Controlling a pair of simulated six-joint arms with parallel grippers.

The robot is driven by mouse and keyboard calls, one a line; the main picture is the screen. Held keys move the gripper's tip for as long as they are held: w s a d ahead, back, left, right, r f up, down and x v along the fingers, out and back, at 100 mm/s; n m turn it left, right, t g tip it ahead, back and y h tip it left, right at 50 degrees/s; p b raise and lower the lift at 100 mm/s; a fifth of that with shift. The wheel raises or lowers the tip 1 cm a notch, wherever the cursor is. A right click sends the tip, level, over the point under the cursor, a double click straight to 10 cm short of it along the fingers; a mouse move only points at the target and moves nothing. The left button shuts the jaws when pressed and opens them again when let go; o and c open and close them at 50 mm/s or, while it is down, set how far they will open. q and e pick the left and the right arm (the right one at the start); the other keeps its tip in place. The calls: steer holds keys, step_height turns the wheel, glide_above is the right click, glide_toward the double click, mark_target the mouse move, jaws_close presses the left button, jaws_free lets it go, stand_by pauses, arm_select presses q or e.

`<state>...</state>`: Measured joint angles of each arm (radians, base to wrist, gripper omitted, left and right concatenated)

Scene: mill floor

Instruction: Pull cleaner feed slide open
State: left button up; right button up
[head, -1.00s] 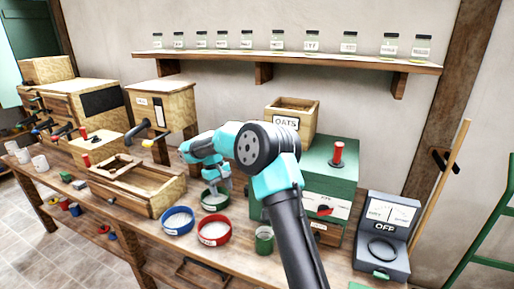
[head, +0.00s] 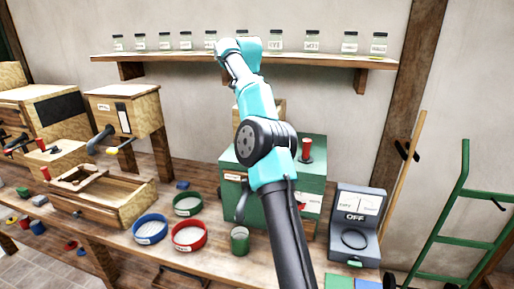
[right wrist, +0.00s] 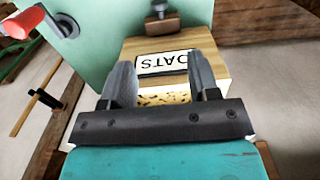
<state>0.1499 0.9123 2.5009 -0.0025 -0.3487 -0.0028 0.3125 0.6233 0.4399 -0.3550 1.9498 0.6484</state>
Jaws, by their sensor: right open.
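The cleaner is a green box machine (head: 312,160) on the bench, with a wooden hopper (head: 243,104) on top, mostly behind my right arm. In the right wrist view the hopper's OATS label (right wrist: 165,64) is upside down and grain (right wrist: 165,98) shows in it. Beyond the label, a small wooden tab with a metal knob (right wrist: 159,12), apparently the feed slide, lies at the green casing. My right gripper (right wrist: 163,75) is open and empty, its fingers framing the label, apart from the knob. In the head view its fingers are hidden. My left gripper is not in view.
A red-handled crank (head: 306,149) stands on the cleaner; it is also at the wrist view's upper left (right wrist: 20,25). A jar shelf (head: 200,57) runs above.

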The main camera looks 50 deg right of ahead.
steer(key=shift+s+r, duration=0.1)
steer(key=shift+r, duration=0.05)
steer(key=shift+d, duration=0.1)
stand_by(0.3)
step_height(320, 180, down, 17)
steer(key=shift+f, duration=0.2)
stand_by(0.9)
jaws_close()
stand_by(0.5)
